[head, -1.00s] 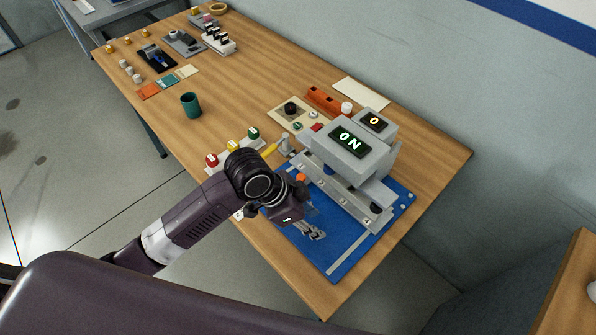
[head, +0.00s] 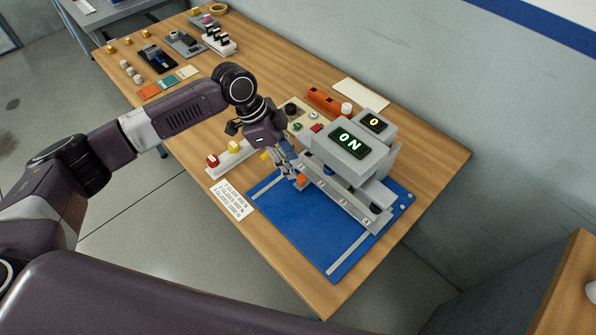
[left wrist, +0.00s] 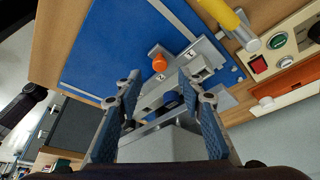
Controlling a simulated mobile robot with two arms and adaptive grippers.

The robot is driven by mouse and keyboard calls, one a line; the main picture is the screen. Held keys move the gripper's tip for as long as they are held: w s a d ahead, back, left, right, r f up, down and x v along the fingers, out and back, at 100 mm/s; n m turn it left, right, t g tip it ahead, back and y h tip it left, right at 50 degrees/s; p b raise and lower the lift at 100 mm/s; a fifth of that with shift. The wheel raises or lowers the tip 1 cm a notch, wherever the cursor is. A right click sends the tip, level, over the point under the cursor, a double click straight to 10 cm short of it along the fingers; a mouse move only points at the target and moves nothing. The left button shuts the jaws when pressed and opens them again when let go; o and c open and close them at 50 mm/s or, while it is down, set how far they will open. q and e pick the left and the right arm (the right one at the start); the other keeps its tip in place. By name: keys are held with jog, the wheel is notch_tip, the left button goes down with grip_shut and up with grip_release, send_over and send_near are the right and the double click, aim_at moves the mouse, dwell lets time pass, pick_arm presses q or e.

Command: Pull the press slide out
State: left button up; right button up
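The grey press (head: 380,160) stands on a blue mat (head: 290,220), with a lit "ON" display on its top. A long grey slide (head: 345,203) with numbered marks lies along its front. An orange knob (head: 300,180) is at the left end of the slide; the knob also shows in the left wrist view (left wrist: 159,62). My left gripper (head: 286,164) is beside this end, just left of and above the knob. In the left wrist view its fingers (left wrist: 160,88) are spread and empty, with the knob beyond the tips. My right gripper is not in view.
A control panel (left wrist: 285,45) with buttons and a yellow handle (left wrist: 222,14) lies close to the gripper. The mat's front area is clear.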

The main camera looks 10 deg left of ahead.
aim_at(300, 177)
pick_arm(q)
jog(key=p+x, duration=0.1)
jog(key=x, duration=0.4)
jog(key=shift+d+f, duration=0.1)
jog(key=shift+f, duration=0.3)
grip_shut()
